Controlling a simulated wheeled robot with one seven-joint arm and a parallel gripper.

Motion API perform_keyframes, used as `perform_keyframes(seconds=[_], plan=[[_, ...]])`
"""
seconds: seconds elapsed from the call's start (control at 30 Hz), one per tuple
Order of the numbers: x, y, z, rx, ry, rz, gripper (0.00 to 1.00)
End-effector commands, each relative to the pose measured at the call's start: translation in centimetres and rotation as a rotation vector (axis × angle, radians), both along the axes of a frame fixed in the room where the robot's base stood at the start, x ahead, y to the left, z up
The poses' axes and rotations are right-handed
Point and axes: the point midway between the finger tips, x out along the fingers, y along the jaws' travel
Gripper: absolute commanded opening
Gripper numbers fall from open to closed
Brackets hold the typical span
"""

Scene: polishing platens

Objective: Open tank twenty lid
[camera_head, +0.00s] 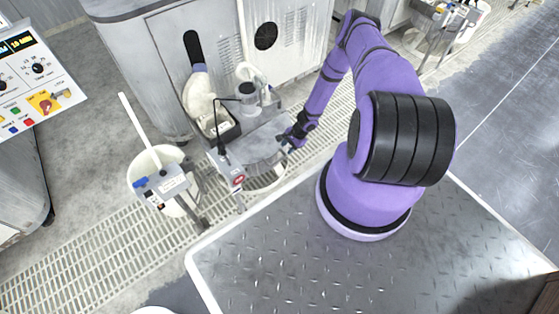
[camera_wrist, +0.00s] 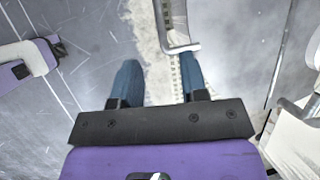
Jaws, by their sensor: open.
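A grey metal tank (camera_head: 228,165) stands on the floor grating in the head view, with a flat grey lid (camera_head: 262,140) on its top. I cannot read a number twenty on it. The lid looks flat and shut. My gripper (camera_head: 286,141) is at the right edge of the lid; whether it touches is too small to tell. In the wrist view my gripper (camera_wrist: 160,78) is open, its two blue fingers apart with nothing held between them. A pale bent metal edge or handle (camera_wrist: 181,48) lies just beyond the fingertips, near the right finger.
A motor-like unit (camera_head: 247,93) and a white hose stand at the tank's back. A white bucket (camera_head: 140,170) with a grey box on it is to the left. Large grey cabinets (camera_head: 165,60) stand behind. Grating (camera_head: 90,240) runs along the floor in front.

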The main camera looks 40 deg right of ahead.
Motion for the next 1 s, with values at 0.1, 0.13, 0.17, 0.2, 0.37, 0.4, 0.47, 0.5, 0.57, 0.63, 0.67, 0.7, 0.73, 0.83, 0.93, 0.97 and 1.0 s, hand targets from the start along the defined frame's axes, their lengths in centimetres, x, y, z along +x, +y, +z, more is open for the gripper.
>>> perform_keyframes(seconds=[0.1,0.13,0.17,0.2,0.37,0.4,0.47,0.5,0.57,0.63,0.67,0.7,0.73,0.83,0.93,0.97,1.0], plan=[[0.2,0.8,-1.6,0.001,0.001,0.002,0.4],[0.3,1.0,-2.1,0.002,0.002,0.002,0.4],[0.4,1.3,-2.6,0.001,0.002,0.003,0.4],[0.5,1.5,-3.2,0.0,0.001,0.003,0.4],[1.0,2.6,-5.8,0.0,0.002,0.004,0.4],[1.1,2.8,-6.3,-0.001,0.001,0.003,0.4],[1.2,3.1,-7.1,-0.001,0.001,0.003,0.4],[1.4,3.3,-7.5,0.0,0.001,0.004,0.4],[1.4,3.5,-8.0,0.0,0.001,0.004,0.4],[1.5,3.7,-8.5,0.0,0.0,0.002,0.4],[1.6,3.7,-8.6,0.0,0.0,0.002,0.4],[1.6,3.8,-8.8,0.0,0.0,0.002,0.4],[1.6,3.8,-8.8,0.0,0.001,0.001,0.4],[1.6,3.9,-9.0,0.001,0.001,0.001,0.4],[1.6,3.9,-9.0,0.001,0.001,0.001,0.4],[1.6,3.9,-9.0,0.001,0.0,0.0,0.4],[1.6,3.9,-9.0,0.001,0.001,0.001,0.4]])
